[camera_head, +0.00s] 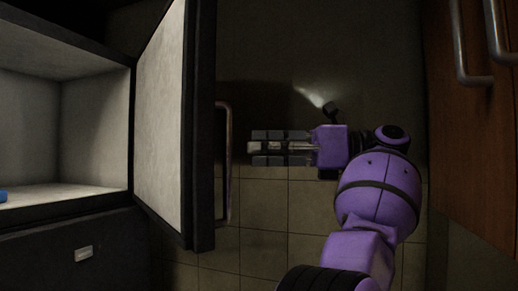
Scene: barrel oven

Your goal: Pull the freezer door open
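The freezer (95,130) is at the left, with its pale interior showing. Its door (165,110) stands open, with a pale inner face and a dark edge. A long upright metal bar handle (226,190) is on the outer side of the door. How far apart the fingertips are is unclear.
A small blue object (3,196) is in the freezer at the left edge. A dark panel with a small light label (84,254) lies below. Wooden cabinet fronts (470,140) with metal handles stand at the right. Tiled floor (265,230) shows between.

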